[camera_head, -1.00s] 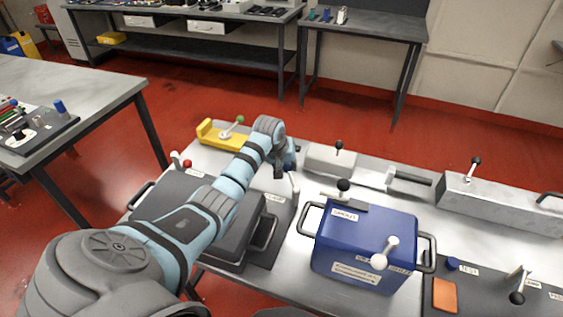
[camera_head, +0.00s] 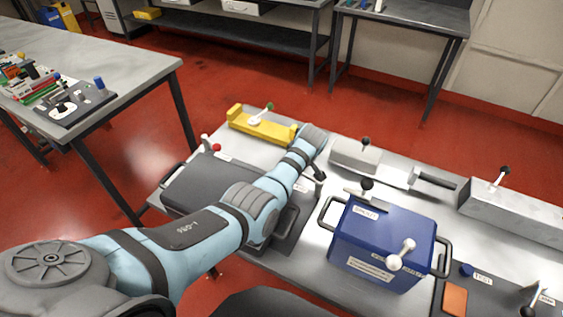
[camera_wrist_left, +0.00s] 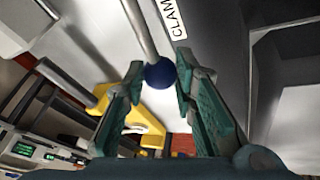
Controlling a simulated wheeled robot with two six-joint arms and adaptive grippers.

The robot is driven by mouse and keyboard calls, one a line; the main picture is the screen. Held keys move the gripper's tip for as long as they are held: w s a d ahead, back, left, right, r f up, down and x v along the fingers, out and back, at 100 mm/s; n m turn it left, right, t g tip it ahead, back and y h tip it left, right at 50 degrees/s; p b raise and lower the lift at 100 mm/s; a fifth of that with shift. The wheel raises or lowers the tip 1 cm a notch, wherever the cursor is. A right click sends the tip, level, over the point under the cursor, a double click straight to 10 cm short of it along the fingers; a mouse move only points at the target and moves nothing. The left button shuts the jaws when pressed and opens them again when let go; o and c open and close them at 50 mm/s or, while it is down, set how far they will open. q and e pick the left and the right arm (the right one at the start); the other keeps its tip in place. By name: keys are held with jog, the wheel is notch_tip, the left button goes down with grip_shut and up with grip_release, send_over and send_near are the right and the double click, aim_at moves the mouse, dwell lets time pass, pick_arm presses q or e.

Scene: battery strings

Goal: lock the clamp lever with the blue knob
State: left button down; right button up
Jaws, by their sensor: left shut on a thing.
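The blue knob (camera_wrist_left: 160,75) is a dark blue ball on the end of a slim pale lever (camera_wrist_left: 139,28). In the left wrist view it sits between the two fingers of my left gripper (camera_wrist_left: 158,84), which is shut on it. A white label reading "CLAM" (camera_wrist_left: 178,18) lies beside the lever, partly cut off. In the head view my left gripper (camera_head: 318,180) is beside the dark grey battery case, and my wrist hides the knob there. My right gripper is not in view.
The dark case (camera_head: 220,190) has black handles. A blue box (camera_head: 385,225) with a white-knobbed lever stands to its right. A yellow fixture with a green-knobbed lever (camera_head: 262,127) lies behind. Grey clamp blocks (camera_head: 355,158) line the back edge.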

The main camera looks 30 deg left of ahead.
pick_arm(q)
jog(key=shift+s+d+n+g+y, duration=0.1)
jog(key=shift+s+n+g+y, duration=0.25)
jog(key=shift+s+n, duration=0.55)
jog(key=shift+s+d+r+n+g, duration=0.1)
jog(key=shift+s+n+g, duration=0.2)
jog(key=shift+n, duration=0.7)
jog(key=c, duration=1.3)
grip_release()
jog(key=v, duration=0.8)
jog(key=shift+d, duration=0.15)
